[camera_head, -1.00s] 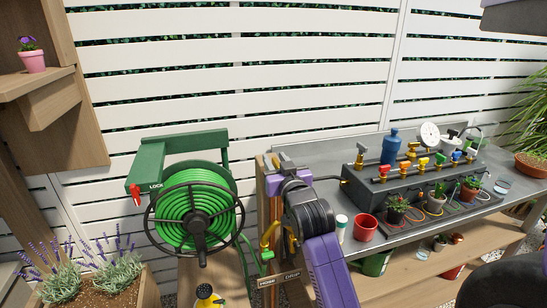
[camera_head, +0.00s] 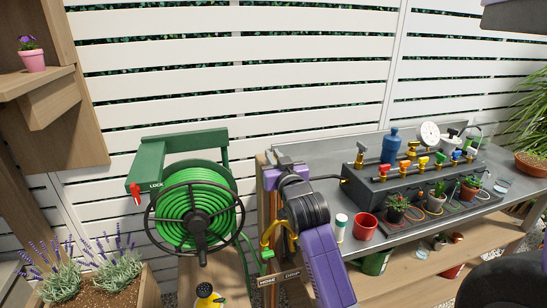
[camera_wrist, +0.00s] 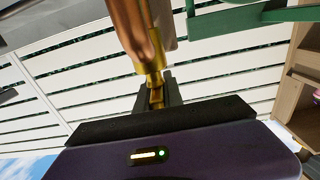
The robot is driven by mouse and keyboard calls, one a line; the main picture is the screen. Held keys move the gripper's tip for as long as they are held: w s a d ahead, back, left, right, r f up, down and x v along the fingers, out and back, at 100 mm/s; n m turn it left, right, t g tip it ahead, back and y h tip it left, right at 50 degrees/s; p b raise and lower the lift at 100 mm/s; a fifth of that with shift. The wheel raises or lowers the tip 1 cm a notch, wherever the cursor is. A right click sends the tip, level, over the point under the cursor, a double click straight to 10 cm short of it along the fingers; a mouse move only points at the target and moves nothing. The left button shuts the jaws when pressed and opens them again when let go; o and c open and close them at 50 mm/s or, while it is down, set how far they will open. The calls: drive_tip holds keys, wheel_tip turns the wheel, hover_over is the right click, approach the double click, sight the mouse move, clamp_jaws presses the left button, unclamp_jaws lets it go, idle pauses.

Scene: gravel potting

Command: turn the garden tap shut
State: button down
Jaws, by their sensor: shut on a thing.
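In the wrist view a copper pipe (camera_wrist: 138,35) runs to a brass tap part (camera_wrist: 154,78). My gripper (camera_wrist: 157,94) is shut on this brass part, with dark fingers on either side of it. In the head view my gripper (camera_head: 284,164) is at the left end of the metal bench, at the top of the copper pipe (camera_head: 274,205). The tap's handle is mostly hidden there by my gripper and wrist. A curved yellow part (camera_head: 266,236) with green fittings shows lower down, above a sign reading HOSE and DRIP.
A green hose reel (camera_head: 197,215) stands close on the left. On the right, the metal bench (camera_head: 310,157) bears a dark manifold (camera_head: 380,190) with coloured taps, a red cup (camera_head: 365,226), a white bottle (camera_head: 341,227) and small potted plants. A white slatted fence stands behind.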

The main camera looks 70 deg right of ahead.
drive_tip(key=shift+m+g+h, duration=0.3)
drive_tip(key=shift+g, duration=0.1)
drive_tip(key=shift+s+d+f+m+g+h+b, duration=0.1)
drive_tip(key=shift+s+m+g+h+b, duration=0.05)
drive_tip(key=shift+m+g+h+b, duration=0.65)
drive_tip(key=shift+s+d+f+m+g+h+b, duration=0.1)
drive_tip(key=shift+m+g+h+b, duration=0.2)
drive_tip(key=shift+m+g+b, duration=0.55)
drive_tip(key=s+m+g+y+b, duration=0.1)
drive_tip(key=m+g+b, duration=0.3)
drive_tip(key=g, duration=0.3)
drive_tip(key=s+m+g+y+b, duration=0.1)
drive_tip(key=m+g+y+b, duration=0.1)
drive_tip(key=m+g+b, duration=0.2)
drive_tip(key=s+m+g+y+b, duration=0.1)
drive_tip(key=m+g+b, duration=0.3)
drive_tip(key=g, duration=0.6)
drive_tip(key=shift+s+a+r+m+y+b, duration=0.1)
drive_tip(key=shift+s+a+m+y+b, duration=0.3)
drive_tip(key=shift+m, duration=0.55)
drive_tip(key=shift+g, duration=0.25)
drive_tip(key=c, duration=1.5)
unclamp_jaws()
drive_tip(key=shift+o, duration=0.2)
drive_tip(key=shift+r, duration=0.1)
